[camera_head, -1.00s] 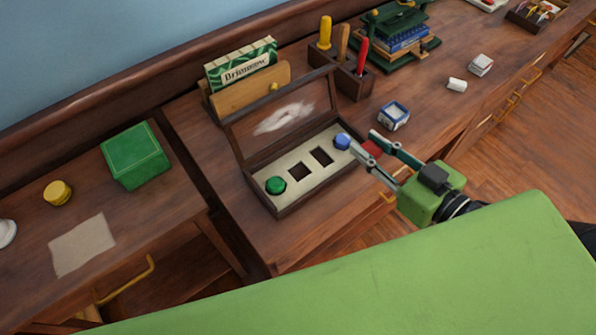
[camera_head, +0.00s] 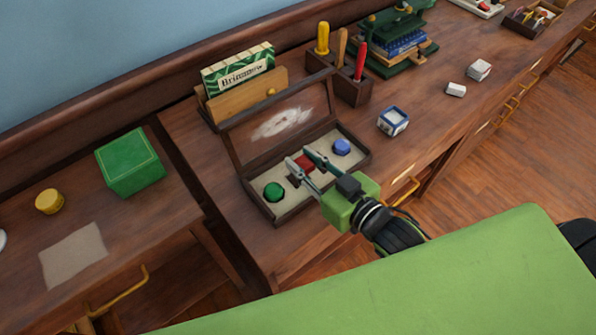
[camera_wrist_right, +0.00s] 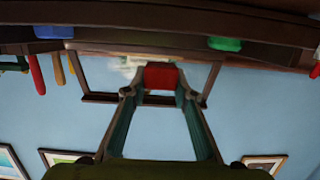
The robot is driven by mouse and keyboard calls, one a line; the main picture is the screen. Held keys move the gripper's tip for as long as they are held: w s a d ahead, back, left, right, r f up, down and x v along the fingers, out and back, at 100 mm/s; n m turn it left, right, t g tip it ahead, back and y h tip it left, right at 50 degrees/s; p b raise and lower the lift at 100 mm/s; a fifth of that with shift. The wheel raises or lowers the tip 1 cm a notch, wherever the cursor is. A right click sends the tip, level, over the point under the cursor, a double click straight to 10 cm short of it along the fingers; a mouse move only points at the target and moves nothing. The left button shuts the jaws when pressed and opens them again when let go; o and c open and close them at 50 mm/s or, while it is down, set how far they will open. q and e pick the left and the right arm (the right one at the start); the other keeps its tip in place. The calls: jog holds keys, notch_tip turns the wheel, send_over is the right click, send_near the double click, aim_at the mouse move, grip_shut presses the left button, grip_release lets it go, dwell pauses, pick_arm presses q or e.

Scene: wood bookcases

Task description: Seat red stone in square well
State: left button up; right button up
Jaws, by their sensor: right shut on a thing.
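My right gripper (camera_head: 303,160) is shut on the red stone (camera_head: 305,164) and holds it over the middle of the open wooden box (camera_head: 262,206). In the right wrist view the red stone (camera_wrist_right: 161,78) sits between the two fingertips. The box has a pale inner panel. A green stone (camera_head: 274,191) sits at its left end and a blue stone (camera_head: 341,147) at its right end. The two square wells between them are mostly hidden by my fingers and the red stone. I cannot tell whether the stone touches the panel. My left gripper is not in view.
The box's raised lid (camera_head: 281,122) stands behind my gripper. A tool holder (camera_head: 353,91) is behind it, and a blue-white small box (camera_head: 394,120) is to the right. A green box (camera_head: 132,161) stands on the left desk. The desktop left of the wooden box is clear.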

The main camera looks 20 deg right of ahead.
jog(key=shift+w+a+f, duration=0.25)
jog(key=shift+a+f, duration=0.1)
jog(key=shift+f, duration=0.15)
jog(key=f, duration=0.2)
jog(key=shift+w+a+f, duration=0.15)
jog(key=shift+a+f, duration=0.1)
jog(key=shift+f, duration=0.55)
jog(key=shift+f+b, duration=0.3)
jog(key=shift+b, duration=0.05)
jog(key=o, duration=0.8)
jog(key=shift+o, duration=0.2)
